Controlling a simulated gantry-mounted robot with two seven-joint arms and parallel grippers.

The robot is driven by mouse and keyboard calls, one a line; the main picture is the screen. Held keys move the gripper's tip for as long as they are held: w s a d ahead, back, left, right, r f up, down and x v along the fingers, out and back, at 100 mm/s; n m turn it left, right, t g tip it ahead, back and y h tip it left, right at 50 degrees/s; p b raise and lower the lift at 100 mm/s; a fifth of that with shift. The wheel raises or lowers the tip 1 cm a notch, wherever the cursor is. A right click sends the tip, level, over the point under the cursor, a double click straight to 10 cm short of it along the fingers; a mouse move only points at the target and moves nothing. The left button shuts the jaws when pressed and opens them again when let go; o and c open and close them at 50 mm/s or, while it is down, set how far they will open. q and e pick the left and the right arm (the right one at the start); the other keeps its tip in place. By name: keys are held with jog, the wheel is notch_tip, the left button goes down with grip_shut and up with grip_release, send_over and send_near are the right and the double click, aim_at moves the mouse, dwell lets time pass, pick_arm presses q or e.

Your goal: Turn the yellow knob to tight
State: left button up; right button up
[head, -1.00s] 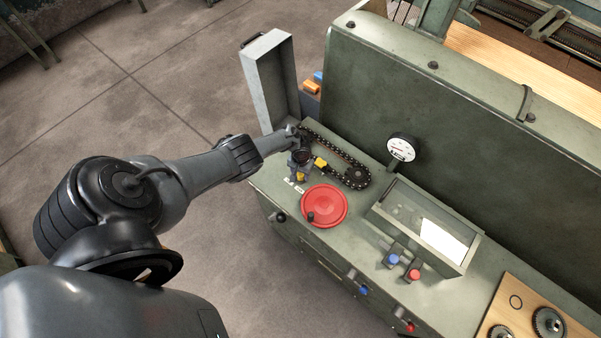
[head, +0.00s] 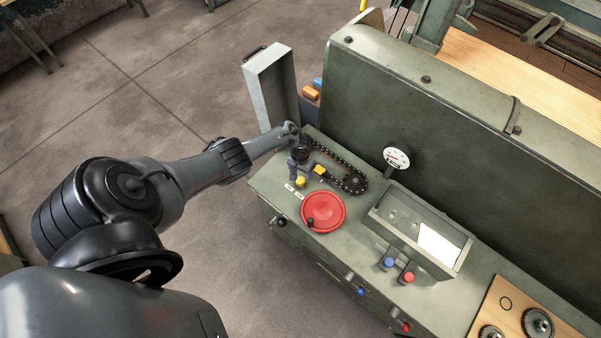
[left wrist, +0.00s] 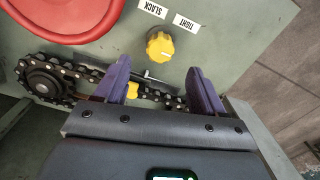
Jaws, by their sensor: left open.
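The yellow knob (head: 300,181) sits on the green machine top, beside the red handwheel. In the left wrist view the knob (left wrist: 160,46) stands clear in front of the fingertips, below the white SLACK label (left wrist: 152,9) and TIGHT label (left wrist: 186,23). I cannot tell for sure where the knob points. My left gripper (left wrist: 158,70) is open, with purple fingers apart and nothing held; the knob lies just beyond their tips, not gripped. In the head view the left gripper (head: 301,160) hangs over the machine corner behind the knob. My right gripper is not in view.
The red handwheel (head: 323,213) is close to the knob. A chain (head: 338,158) with a sprocket and a yellow piece (head: 319,171) runs behind. An upright grey cover (head: 271,88) stands at the corner. A gauge (head: 396,157) and a windowed box (head: 420,236) are further right.

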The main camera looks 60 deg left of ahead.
aim_at(300, 180)
pick_arm(q)
jog(key=shift+r+p, duration=0.65)
jog(key=shift+r, duration=1.2)
